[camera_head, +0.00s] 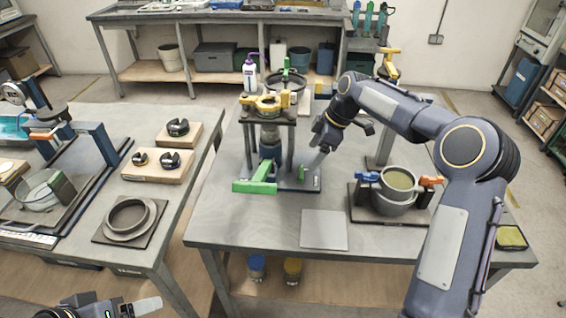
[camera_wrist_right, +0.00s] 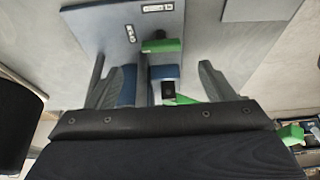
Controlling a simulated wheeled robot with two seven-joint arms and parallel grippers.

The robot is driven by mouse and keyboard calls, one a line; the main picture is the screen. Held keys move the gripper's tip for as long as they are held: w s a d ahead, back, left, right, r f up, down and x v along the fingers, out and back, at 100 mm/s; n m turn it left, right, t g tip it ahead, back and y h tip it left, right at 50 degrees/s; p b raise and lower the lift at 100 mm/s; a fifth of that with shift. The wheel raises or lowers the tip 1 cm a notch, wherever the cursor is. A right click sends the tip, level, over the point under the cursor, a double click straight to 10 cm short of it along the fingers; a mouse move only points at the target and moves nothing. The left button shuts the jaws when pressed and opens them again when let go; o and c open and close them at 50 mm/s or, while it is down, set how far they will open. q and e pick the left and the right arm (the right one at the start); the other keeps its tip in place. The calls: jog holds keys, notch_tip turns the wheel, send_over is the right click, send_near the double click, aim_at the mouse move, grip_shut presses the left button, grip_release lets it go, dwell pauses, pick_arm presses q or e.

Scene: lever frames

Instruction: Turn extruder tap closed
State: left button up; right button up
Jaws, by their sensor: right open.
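The extruder (camera_head: 269,135) stands upright on a blue-grey base on the middle table, with a yellow collar near its top. A long green handle (camera_head: 256,187) sticks out at its front, low down. A small green piece (camera_head: 301,172) sits on the right of the base; I cannot tell which green part is the tap. My right gripper (camera_head: 316,161) is open, just right of the extruder. In the right wrist view its fingers (camera_wrist_right: 156,80) are apart, with a green piece (camera_wrist_right: 162,46) beyond and blue and green parts between. Only part of my left gripper (camera_head: 135,306) shows, bottom left.
A pot (camera_head: 393,196) with blue and orange handles stands right of the extruder. A flat grey plate (camera_head: 324,229) lies in front. A white bottle (camera_head: 250,75) stands behind. The left table (camera_head: 190,150) holds wooden blocks with black knobs and a ring.

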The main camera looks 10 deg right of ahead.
aim_at(302, 172)
jog(key=x, duration=0.7)
jog(key=shift+f+p, duration=0.15)
jog(key=shift+p, duration=0.15)
jog(key=shift+c, duration=0.2)
jog(key=shift+s+d, duration=0.1)
jog(key=c, duration=0.9)
